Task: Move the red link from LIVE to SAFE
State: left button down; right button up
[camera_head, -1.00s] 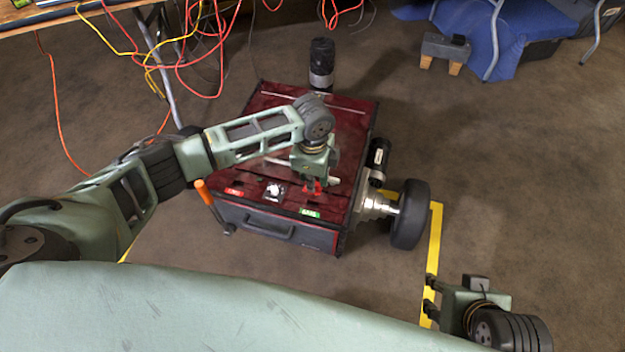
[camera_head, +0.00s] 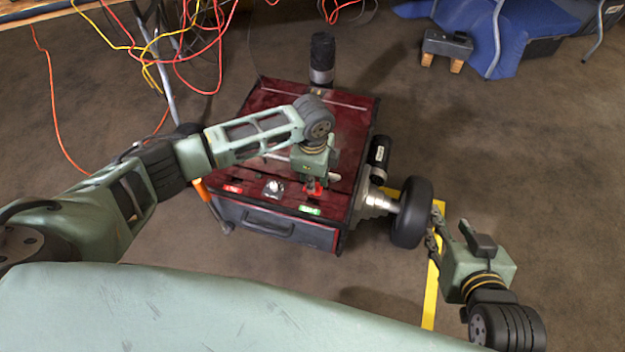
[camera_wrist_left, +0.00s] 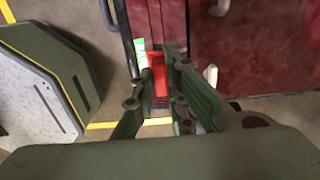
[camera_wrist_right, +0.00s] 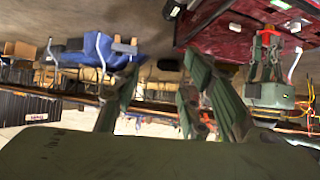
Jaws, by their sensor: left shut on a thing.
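The red link (camera_head: 315,189) is in my left gripper (camera_head: 313,180), at the front right of the dark red box's top, just behind the green SAFE label (camera_head: 310,210). In the left wrist view the link (camera_wrist_left: 157,75) shows between the fingers, beside the green label (camera_wrist_left: 140,52). I cannot tell whether it is seated. The red LIVE label (camera_head: 233,188) is on the front left of the top. My right gripper (camera_head: 435,228) is open and empty, close to the wheel. The right wrist view also shows the link (camera_wrist_right: 267,35) at the left gripper.
The dark red box (camera_head: 345,115) has a black wheel (camera_head: 411,213) on its right and a knob (camera_head: 273,188) between the labels. An orange-handled lever (camera_head: 202,190) stands at its front left corner. Yellow tape (camera_head: 431,295) marks the floor. Cables (camera_head: 190,50) hang behind left.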

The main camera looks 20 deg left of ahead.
pick_arm(q)
jog(key=shift+f, duration=0.75)
jog(key=shift+f+b, duration=0.4)
jog(key=shift+f, duration=0.5)
pick_arm(e)
jog(key=shift+w+a+r+t+y, duration=0.15)
jog(key=shift+w+a+r+t, duration=0.15)
jog(key=shift+w+r+t, duration=0.5)
jog(key=shift+w+a+r+t+y, duration=0.15)
jog(key=shift+w+a+r+t, duration=0.25)
jog(key=shift+r, duration=0.6)
pick_arm(q)
jog(key=shift+f, duration=0.3)
pick_arm(e)
jog(key=shift+w+r, duration=0.25)
jog(key=shift+r, duration=0.1)
pick_arm(q)
jog(key=shift+f, duration=0.2)
pick_arm(e)
jog(key=shift+w+r+t, duration=0.2)
jog(key=shift+r+t, duration=0.05)
jog(key=shift+t, duration=0.05)
pick_arm(q)
jog(key=shift+f+b, duration=0.3)
jog(key=shift+f, duration=0.2)
pick_arm(e)
jog(key=shift+w+a+r+t, duration=0.2)
jog(key=shift+w+r+t, duration=0.1)
jog(key=shift+r, duration=0.35)
